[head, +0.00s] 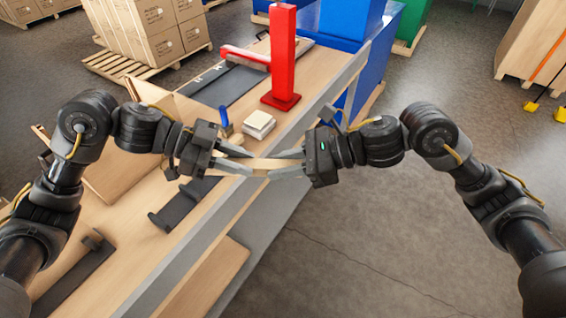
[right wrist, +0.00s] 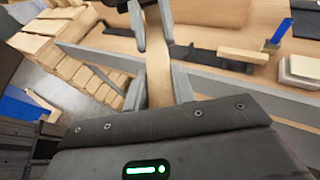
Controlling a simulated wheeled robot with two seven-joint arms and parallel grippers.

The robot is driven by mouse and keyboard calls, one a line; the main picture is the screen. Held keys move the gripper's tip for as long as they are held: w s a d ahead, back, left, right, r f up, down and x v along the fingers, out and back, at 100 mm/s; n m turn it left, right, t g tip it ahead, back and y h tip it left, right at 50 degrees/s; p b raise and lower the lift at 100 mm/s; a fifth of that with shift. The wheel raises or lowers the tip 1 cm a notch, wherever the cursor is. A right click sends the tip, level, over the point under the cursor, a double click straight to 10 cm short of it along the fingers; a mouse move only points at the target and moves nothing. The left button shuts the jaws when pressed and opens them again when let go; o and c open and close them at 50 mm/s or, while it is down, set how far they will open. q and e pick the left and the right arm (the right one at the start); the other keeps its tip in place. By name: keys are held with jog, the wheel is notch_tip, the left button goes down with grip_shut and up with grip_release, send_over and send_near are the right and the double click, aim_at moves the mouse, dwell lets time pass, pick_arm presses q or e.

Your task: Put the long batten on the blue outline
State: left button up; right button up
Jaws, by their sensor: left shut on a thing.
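A pale wooden batten (head: 262,164) is held in the air between my two grippers, beside the bench edge in the head view. My left gripper (head: 240,160) is shut on one end of it. My right gripper (head: 282,163) has its fingers on either side of the other end and looks open around it. In the right wrist view the batten (right wrist: 159,75) runs between my right gripper's fingers (right wrist: 160,88), with my left gripper (right wrist: 150,30) at its far end. I cannot make out a blue outline in either view.
The wooden bench (head: 205,216) carries a red post (head: 283,55), a stack of pale blocks (head: 258,124), a small upright blue piece (head: 224,118) and dark rails (head: 185,203). Blue bins (head: 345,20) stand behind. The floor (head: 360,245) at right is open.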

jog(key=shift+c, duration=1.2)
pick_arm(q)
jog(key=o, duration=0.5)
pick_arm(e)
jog(key=shift+c, duration=0.9)
pick_arm(q)
jog(key=o, duration=0.6)
jog(key=shift+c, duration=0.2)
jog(key=shift+a, duration=0.15)
